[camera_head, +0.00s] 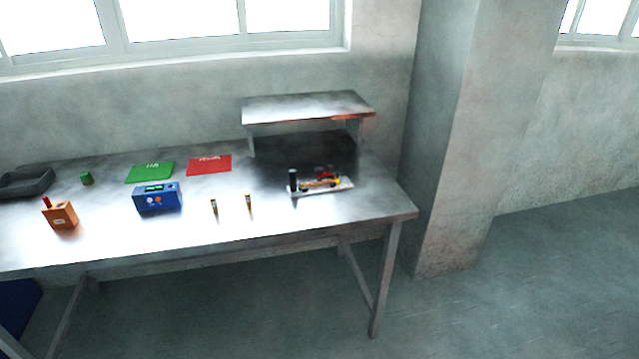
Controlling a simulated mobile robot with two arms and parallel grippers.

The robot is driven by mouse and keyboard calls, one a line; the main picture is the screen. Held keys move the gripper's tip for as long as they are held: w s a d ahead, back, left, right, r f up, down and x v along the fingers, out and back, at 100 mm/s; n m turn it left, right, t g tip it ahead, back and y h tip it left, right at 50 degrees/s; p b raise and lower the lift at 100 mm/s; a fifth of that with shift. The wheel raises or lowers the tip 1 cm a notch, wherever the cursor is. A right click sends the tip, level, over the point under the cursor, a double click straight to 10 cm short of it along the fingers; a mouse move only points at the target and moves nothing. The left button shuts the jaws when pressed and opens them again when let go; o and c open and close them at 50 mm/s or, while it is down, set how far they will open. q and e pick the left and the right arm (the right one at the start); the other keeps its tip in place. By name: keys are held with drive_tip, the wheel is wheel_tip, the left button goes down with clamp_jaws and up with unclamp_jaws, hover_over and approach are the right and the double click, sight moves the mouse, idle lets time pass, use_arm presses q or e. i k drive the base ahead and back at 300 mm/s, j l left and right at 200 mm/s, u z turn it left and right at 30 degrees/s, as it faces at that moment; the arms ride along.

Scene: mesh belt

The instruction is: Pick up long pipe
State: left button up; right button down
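Two small upright cylinders with yellowish tops stand near the front of the metal table, the left one (214,207) and the right one (248,201). They may be pipes, but they are too small to tell which is longer. A dark upright cylinder (293,180) stands at the left end of a pale board (325,189) with red and yellow parts on it. I cannot tell for certain which thing is the long pipe. Neither of my grippers is in view.
The metal table (110,237) carries a blue device (158,199), an orange box (61,217), a green mat (150,173), a red mat (209,165), a green cube (87,178) and a dark tray (25,183). A raised shelf (305,106) stands at the back right. Floor to the right is clear.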

sight(333, 180)
drive_tip(key=u, duration=0.45)
drive_tip(key=i+l+u, duration=0.15)
drive_tip(key=l+u, duration=0.35)
drive_tip(key=i+l+u, duration=0.1)
drive_tip(key=l+u, duration=0.65)
drive_tip(key=u, duration=0.2)
